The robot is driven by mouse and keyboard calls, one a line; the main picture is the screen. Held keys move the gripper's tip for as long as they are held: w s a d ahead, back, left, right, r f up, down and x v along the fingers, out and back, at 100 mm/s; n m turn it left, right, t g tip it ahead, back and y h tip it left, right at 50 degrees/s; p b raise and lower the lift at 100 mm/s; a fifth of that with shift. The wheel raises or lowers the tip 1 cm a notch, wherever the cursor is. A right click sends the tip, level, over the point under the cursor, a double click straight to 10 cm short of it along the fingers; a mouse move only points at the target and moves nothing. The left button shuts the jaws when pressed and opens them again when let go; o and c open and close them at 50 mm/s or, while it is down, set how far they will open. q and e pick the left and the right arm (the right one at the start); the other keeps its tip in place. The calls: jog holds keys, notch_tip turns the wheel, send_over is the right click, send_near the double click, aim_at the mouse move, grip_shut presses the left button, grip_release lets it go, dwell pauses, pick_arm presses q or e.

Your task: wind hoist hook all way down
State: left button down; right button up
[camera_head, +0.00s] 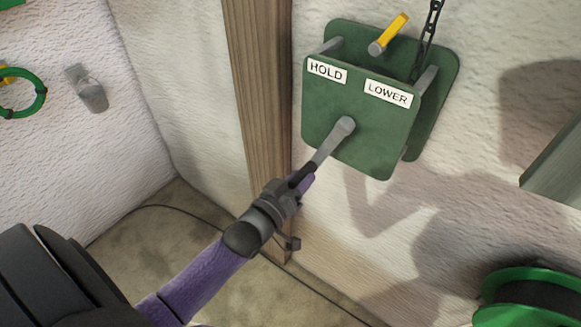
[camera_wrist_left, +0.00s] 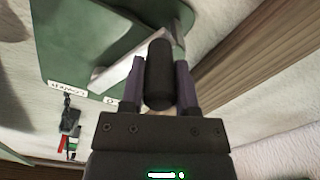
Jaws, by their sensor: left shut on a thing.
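The green hoist housing (camera_head: 345,110) is mounted on the wall in the head view, with a HOLD label (camera_head: 327,70) on its left and a LOWER label (camera_head: 388,93) on its right. A grey crank arm (camera_head: 332,143) runs from its hub down and left. My left gripper (camera_head: 300,186) is shut on the crank's black grip (camera_wrist_left: 158,75), which sits between the fingers in the wrist view. A yellow-tipped lever (camera_head: 391,33) sticks out above the labels, tilted up to the right. A dark chain (camera_head: 428,38) enters the housing from above. I cannot make out the hook. My right gripper is not in view.
A wooden post (camera_head: 258,100) stands just left of the housing. A green reel (camera_head: 535,297) is at lower right and a green ring (camera_head: 22,92) hangs at far left. A dark cable (camera_head: 180,212) lies along the floor. A grey-green beam (camera_head: 555,165) juts in at right.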

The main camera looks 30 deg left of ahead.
pick_arm(q)
jog(key=shift+s+d+f+n+p, duration=0.1)
jog(key=shift+d+f+n+p, duration=0.15)
jog(key=shift+d+n, duration=0.65)
jog(key=shift+d+f+n+p, duration=0.15)
jog(key=shift+d+n+p, duration=0.15)
jog(key=shift+d+n, duration=0.55)
jog(key=shift+c, duration=1.7)
grip_release()
jog(key=s+p, duration=0.1)
jog(key=s, duration=0.9)
jog(key=shift+a, duration=0.35)
